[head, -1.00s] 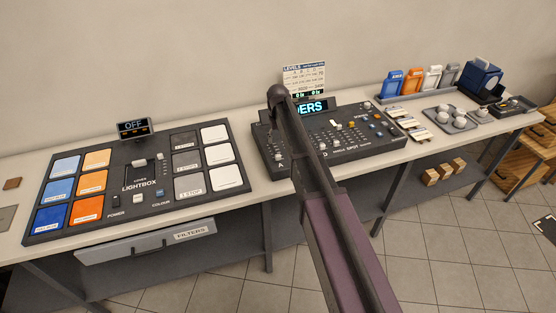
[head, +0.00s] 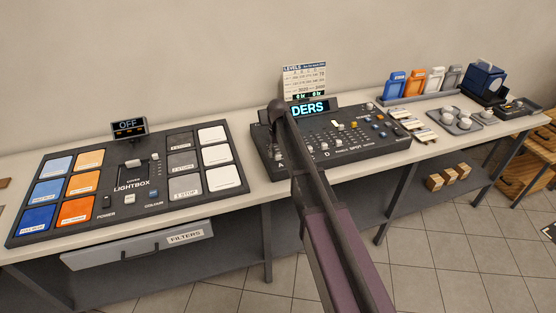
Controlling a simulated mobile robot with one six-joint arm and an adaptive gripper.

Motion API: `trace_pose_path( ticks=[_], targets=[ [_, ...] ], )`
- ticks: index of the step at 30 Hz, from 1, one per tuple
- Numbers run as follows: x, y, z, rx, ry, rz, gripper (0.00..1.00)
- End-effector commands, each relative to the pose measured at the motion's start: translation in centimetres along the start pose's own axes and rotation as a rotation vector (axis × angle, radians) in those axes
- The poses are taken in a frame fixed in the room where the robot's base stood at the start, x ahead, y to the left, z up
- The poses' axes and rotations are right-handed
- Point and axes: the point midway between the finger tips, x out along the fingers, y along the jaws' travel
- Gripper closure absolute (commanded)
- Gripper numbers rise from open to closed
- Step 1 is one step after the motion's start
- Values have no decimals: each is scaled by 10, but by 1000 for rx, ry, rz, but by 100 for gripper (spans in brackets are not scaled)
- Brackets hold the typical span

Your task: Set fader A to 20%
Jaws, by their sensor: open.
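The fader console (head: 384,148) is a dark sloped panel on the bench, with several knobs, caps and coloured buttons. The letter A shows at its left end, just left of my arm, and D shows right of it. Fader A's cap and its exact setting are too small and partly hidden to read. A lit display (head: 309,109) at the console's back shows "DERS", its left part covered by my arm. A levels card (head: 304,80) stands behind it. My arm crosses in front of the console; my gripper cannot be made out.
A lightbox panel (head: 131,187) with coloured tiles lies left of the console. A filters drawer (head: 137,247) hangs under the bench. Right of the console are wooden strips (head: 419,131), a tray of white round things (head: 459,125) and a row of coloured holders (head: 417,84).

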Motion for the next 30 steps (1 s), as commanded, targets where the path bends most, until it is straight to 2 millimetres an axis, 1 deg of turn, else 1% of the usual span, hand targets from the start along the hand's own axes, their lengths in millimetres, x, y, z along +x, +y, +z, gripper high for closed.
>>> trace_pose_path(
  ticks=[1, 6, 20, 21, 23, 24, 26, 27, 28, 30],
  targets=[
    [7, 0, 0, 0, 0, 0, 31],
    [13, 0, 0, 0, 0, 0, 31],
    [15, 0, 0, 0, 0, 0, 31],
    [15, 0, 0, 0, 0, 0, 37],
    [15, 0, 0, 0, 0, 0, 55],
    [15, 0, 0, 0, 0, 0, 67],
    [15, 0, 0, 0, 0, 0, 85],
    [15, 0, 0, 0, 0, 0, 97],
    [15, 0, 0, 0, 0, 0, 100],
    [15, 0, 0, 0, 0, 0, 100]
  ],
)
